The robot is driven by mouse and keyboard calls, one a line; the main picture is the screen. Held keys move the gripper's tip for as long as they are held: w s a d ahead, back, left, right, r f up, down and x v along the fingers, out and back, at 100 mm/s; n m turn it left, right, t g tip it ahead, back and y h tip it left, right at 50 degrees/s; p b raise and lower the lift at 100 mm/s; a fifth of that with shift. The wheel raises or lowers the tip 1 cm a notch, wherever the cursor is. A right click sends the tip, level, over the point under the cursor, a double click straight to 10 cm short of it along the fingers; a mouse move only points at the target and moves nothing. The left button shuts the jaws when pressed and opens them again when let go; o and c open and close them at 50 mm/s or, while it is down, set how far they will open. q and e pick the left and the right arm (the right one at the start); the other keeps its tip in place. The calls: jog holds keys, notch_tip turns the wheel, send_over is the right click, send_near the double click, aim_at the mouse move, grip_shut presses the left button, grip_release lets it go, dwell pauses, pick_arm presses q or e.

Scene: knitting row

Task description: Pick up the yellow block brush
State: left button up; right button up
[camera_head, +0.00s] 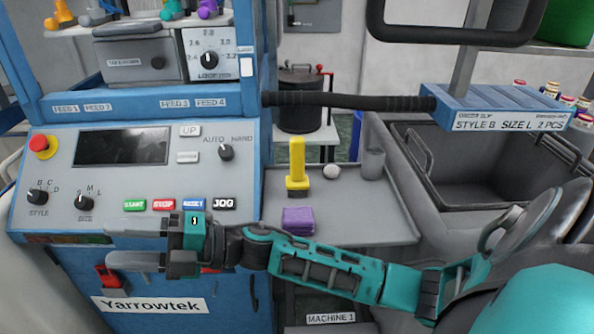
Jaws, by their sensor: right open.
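The yellow block brush (297,168) stands upright on the grey side tray (345,215), its wide end down and its handle up. My right gripper (118,243) is in front of the machine's control panel, well to the left of the brush and lower in the picture. Its fingers point left, apart and with nothing between them. The right forearm stretches across the picture below the tray. My left gripper does not show.
A purple folded cloth (298,220) lies in front of the brush. A whitish ball (331,171) and a grey cup (373,163) are to its right. The control panel (120,180) borders the tray on the left, a dark bin (470,185) on the right. A black bar (350,101) spans behind.

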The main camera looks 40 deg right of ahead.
notch_tip(320, 180, up, 2)
jog(key=n+g, duration=0.5)
jog(key=n, duration=0.1)
jog(key=n+g+h+p, duration=0.2)
jog(key=n+g+h, duration=0.3)
jog(key=n+h, duration=0.95)
send_near(298, 138)
jog(key=s+a+r+m+h, duration=0.1)
jog(key=a+m+h, duration=0.3)
jog(key=h, duration=0.1)
jog(key=shift+s+d+f+y+b, duration=0.25)
jog(key=shift+s+d+b, duration=0.05)
jog(key=shift+d+b, duration=0.1)
notch_tip(298, 138, down, 6)
jog(key=shift+w+f+b, duration=0.1)
jog(key=shift+f+b, duration=0.1)
jog(key=shift+b, duration=0.1)
jog(key=f, duration=0.1)
jog(key=w+f, duration=0.1)
jog(key=f, duration=0.2)
jog(key=shift+w+a+f, duration=0.15)
jog(key=shift+a+f, duration=0.2)
jog(key=shift+f, duration=0.4)
